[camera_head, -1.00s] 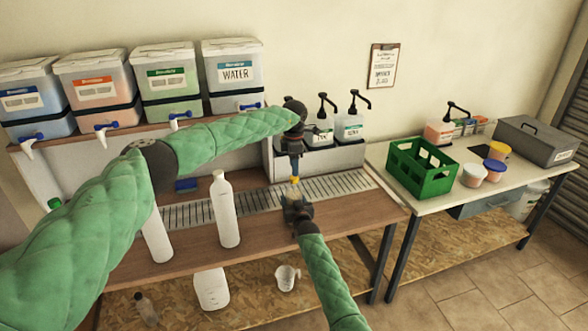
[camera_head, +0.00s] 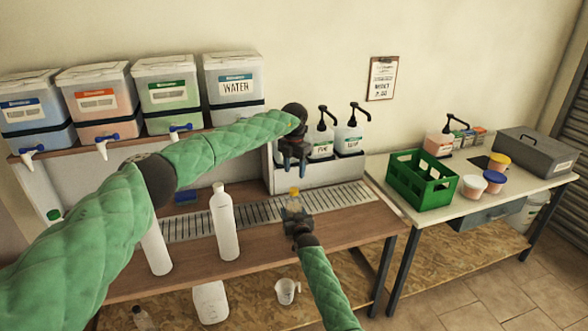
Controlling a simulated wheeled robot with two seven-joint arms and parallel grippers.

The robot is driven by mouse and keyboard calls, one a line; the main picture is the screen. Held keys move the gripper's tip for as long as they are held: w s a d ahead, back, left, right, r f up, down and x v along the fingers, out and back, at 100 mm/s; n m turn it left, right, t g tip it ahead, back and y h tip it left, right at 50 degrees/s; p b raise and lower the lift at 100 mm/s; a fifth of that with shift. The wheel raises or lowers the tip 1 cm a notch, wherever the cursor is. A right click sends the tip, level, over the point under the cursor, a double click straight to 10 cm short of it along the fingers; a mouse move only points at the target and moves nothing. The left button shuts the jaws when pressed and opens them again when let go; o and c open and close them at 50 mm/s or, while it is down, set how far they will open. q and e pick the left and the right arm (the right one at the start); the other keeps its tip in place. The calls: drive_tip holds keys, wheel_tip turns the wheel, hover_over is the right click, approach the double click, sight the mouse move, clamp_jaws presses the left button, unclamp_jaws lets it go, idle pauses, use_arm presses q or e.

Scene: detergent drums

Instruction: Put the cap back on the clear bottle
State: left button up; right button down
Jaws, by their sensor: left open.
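The clear bottle (camera_head: 293,204) is small and upright over the drip grate, with the yellow cap (camera_head: 294,190) sitting on its top. Whether the cap is fully tightened cannot be told. My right gripper (camera_head: 293,216) is shut around the lower part of the bottle, which it partly hides. My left gripper (camera_head: 292,172) points down just above the cap, open and empty, with a small gap between its fingertips and the cap.
White bottles (camera_head: 225,222) stand left on the wooden bench (camera_head: 270,252). Several dispenser drums (camera_head: 233,82) line the shelf behind. Pump bottles (camera_head: 348,138) stand on a ledge behind the grippers. A green crate (camera_head: 421,180) sits on the right table. The grate (camera_head: 345,196) is clear right of the bottle.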

sight(294, 189)
use_arm(q)
drive_tip(key=shift+n, duration=1.2)
drive_tip(key=shift+f, duration=0.1)
drive_tip(key=shift+f, duration=3.95)
drive_tip(key=shift+s, duration=0.1)
drive_tip(key=c, duration=1)
drive_tip(key=shift+c, duration=0.2)
drive_tip(key=o, duration=1.1)
drive_tip(key=shift+o, duration=0.2)
